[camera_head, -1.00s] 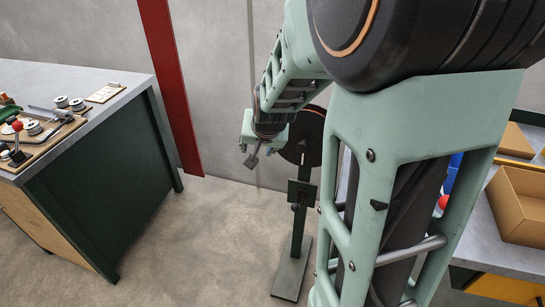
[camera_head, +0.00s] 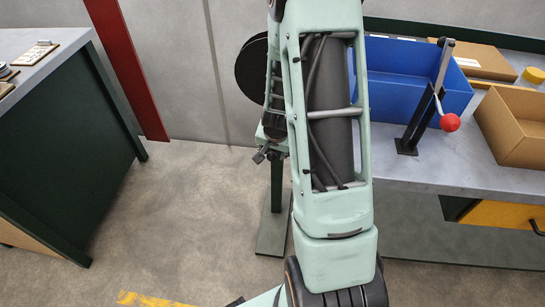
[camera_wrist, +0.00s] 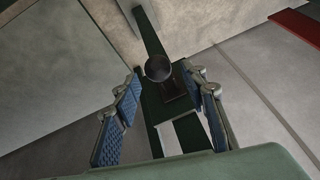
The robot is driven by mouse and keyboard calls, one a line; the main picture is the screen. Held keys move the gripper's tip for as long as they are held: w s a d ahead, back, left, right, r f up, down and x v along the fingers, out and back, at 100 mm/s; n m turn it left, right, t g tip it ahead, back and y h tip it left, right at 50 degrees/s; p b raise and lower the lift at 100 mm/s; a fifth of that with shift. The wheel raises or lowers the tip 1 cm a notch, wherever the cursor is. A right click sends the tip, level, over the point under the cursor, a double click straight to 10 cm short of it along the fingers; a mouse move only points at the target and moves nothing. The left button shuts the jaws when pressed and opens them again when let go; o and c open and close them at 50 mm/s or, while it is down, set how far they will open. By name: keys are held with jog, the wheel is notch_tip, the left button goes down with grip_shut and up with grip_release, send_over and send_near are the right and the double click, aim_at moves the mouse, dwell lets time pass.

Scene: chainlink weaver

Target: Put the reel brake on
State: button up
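The reel stand shows in the head view with a dark round reel (camera_head: 250,68), a green post (camera_head: 276,190) and a flat base (camera_head: 270,240), partly behind my arm. In the wrist view a round black knob (camera_wrist: 158,68) on a dark mount stands out from the green post (camera_wrist: 148,30); I take it as the brake's handle. My gripper (camera_wrist: 166,84) is open, with blue padded fingers left and right of the knob and clear of it. In the head view my gripper (camera_head: 264,154) is small beside the post, and the knob is hidden.
A bench on the right holds a blue bin (camera_head: 415,75), a lever with a red ball (camera_head: 449,123), a cardboard box (camera_head: 515,125) and a yellow-lidded jar (camera_head: 530,77). A grey-topped bench (camera_head: 50,75) stands left. The floor (camera_head: 180,220) between is clear.

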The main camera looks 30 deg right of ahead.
jog(key=shift+b+x, duration=0.3)
jog(key=shift+x, duration=1.9)
grip_shut()
